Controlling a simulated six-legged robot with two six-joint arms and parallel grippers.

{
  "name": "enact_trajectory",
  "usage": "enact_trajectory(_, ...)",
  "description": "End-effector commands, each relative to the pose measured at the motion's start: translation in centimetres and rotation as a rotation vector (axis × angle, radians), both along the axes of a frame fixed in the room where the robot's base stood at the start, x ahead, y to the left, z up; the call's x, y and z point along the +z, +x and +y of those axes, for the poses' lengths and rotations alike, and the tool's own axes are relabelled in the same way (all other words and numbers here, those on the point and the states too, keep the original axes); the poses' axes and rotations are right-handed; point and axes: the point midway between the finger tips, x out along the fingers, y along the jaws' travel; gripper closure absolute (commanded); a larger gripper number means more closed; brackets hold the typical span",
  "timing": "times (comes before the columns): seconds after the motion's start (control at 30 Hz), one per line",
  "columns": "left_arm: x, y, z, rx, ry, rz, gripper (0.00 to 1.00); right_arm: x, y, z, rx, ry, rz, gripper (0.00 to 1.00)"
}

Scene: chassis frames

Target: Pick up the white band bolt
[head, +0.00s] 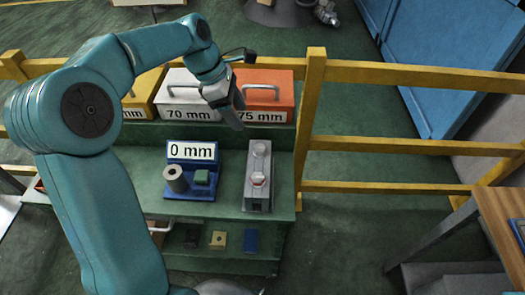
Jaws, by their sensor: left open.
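A grey block (257,200) stands on the green bench, on the right part of its top. It carries two small bolt-like pieces, one behind the other. The rear one (259,149) looks pale, and the front one (258,181) shows a reddish band. They are too small to tell for sure which has the white band. My left gripper (237,118) is open, pointing down above and behind the block, a little to its left and apart from both pieces. Its fingers are partly seen edge-on. My right gripper is not in view.
A blue fixture with a "0 mm" display (192,151), a grey cylinder (177,180) and a green block (202,177) sit left of the grey block. Cases marked 70 mm (182,95) and 75 mm (264,90) stand behind. A yellow railing (311,110) rises at the right.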

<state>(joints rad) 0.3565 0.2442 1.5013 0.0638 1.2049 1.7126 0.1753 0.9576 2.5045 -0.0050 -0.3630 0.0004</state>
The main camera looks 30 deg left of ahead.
Motion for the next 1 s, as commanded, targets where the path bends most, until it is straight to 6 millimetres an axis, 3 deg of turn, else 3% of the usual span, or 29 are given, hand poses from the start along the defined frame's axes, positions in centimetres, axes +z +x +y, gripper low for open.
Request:
enact_trajectory(0.1,-2.8,0.3,-1.1,-0.002,-0.002,0.004,0.36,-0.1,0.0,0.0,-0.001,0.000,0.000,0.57)
enact_trajectory(0.3,-6.1,1.0,-2.3,-0.002,-0.001,0.001,0.36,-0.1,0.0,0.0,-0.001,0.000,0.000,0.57)
enact_trajectory(0.53,-7.8,1.6,-3.1,-0.002,-0.001,0.002,0.36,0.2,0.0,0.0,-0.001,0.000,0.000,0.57)
enact_trajectory(0.8,-11.5,2.7,-4.3,-0.002,-0.002,0.001,0.36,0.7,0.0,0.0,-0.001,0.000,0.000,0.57)
enact_trajectory(1.0,-11.8,2.8,-4.4,-0.001,0.000,-0.002,0.36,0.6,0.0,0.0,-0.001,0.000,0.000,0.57)
